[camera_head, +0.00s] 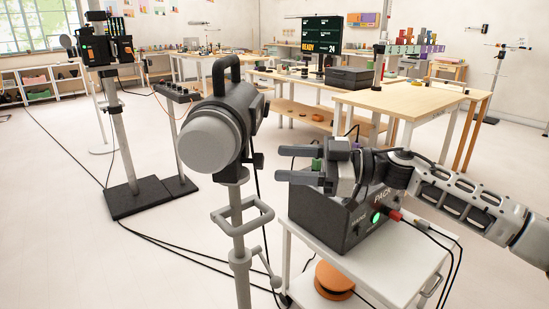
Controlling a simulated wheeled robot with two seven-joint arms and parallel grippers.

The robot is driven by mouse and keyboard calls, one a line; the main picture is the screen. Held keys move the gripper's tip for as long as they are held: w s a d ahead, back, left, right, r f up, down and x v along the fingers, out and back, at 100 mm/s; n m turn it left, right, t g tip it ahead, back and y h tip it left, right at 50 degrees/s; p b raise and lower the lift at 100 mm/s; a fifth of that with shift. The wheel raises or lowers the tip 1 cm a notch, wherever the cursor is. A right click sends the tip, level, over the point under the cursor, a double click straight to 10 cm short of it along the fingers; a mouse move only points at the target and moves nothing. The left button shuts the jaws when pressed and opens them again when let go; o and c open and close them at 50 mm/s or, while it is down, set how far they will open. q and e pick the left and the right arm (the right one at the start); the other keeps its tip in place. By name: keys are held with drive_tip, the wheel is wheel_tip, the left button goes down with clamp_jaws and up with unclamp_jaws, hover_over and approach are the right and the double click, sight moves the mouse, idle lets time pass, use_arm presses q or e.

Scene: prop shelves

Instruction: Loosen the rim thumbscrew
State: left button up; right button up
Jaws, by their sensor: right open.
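A lamp-like head (218,128) with a pale round front cap and a dark body with a top handle sits on a grey stand (237,205) in the middle. A small dark knob-like part (257,160) sticks out at the lower right of the head; I cannot tell whether it is the rim thumbscrew. My right gripper (284,164) comes in from the right, its two dark fingers pointing left and spread apart. It is a little right of the knob-like part, with a visible gap in the picture. A small green patch shows near its finger bases. My left gripper is out of view.
A dark power pack (336,228) with a lit green button and red plug stands on a white cart (395,270) below my right gripper. An orange disc (334,277) lies on its lower shelf. Black cables cross the floor. Another equipment stand (121,140) is at left; wooden tables stand behind.

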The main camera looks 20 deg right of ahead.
sight(263, 162)
drive_tip(key=shift+x, duration=1.65)
drive_tip(key=c, duration=1)
